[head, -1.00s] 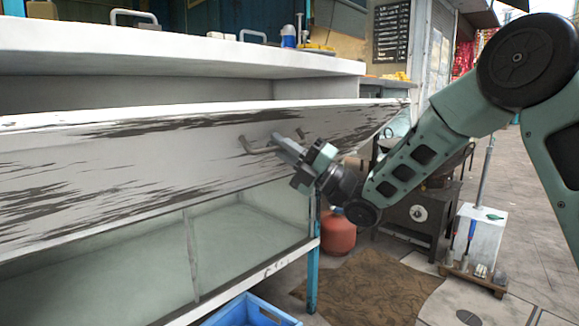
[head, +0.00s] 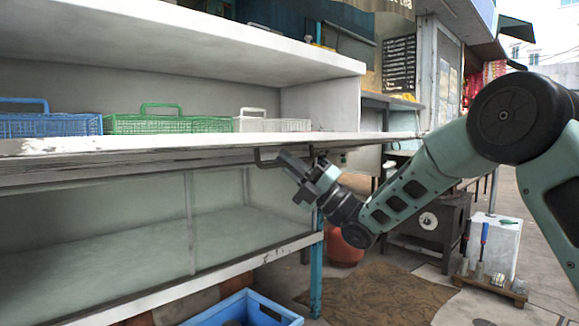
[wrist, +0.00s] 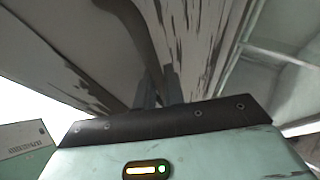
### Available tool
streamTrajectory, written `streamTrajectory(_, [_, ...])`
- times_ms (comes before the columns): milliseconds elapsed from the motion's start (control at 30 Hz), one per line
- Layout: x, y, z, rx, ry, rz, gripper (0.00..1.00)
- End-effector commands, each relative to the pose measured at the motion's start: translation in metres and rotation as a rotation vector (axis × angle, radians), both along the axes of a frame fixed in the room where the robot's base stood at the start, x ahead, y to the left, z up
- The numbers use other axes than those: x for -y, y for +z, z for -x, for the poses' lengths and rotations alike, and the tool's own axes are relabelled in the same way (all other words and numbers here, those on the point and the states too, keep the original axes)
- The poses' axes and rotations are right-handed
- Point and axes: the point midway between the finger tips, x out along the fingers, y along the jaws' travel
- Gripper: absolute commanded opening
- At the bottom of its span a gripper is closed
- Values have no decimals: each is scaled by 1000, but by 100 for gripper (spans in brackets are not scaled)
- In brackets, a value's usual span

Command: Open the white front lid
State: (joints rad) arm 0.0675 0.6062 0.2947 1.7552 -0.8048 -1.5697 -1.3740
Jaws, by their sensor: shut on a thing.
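The white front lid (head: 200,142) spans the cabinet front, seen nearly edge-on and close to level in the head view. Its worn face is turned downward, and baskets show above it. My gripper (head: 284,160) is under the lid near its right part, shut on the dark handle (head: 261,160). In the wrist view, the lid's scuffed face (wrist: 205,40) fills much of the upper middle. The dark handle (wrist: 135,25) runs down to my gripper's fingers (wrist: 160,88); the exact contact is hard to make out.
Blue (head: 50,124), green (head: 165,123) and white (head: 272,124) wire baskets sit inside the cabinet. A glass-fronted section (head: 100,215) lies under the lid. A blue crate (head: 245,308), a red gas cylinder (head: 345,245) and a white box with tools (head: 495,250) stand on the floor.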

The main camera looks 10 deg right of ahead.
Motion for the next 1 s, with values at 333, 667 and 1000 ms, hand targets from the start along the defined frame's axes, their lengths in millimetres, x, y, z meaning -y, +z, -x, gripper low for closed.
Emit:
streamTrajectory(333, [-1, -37, -5, 4, 1, -3, 0])
streamTrajectory(667, [-2, -43, -7, 1, 1, 0, 0])
streamTrajectory(1000, [-2, -46, -7, -5, 1, 2, 20])
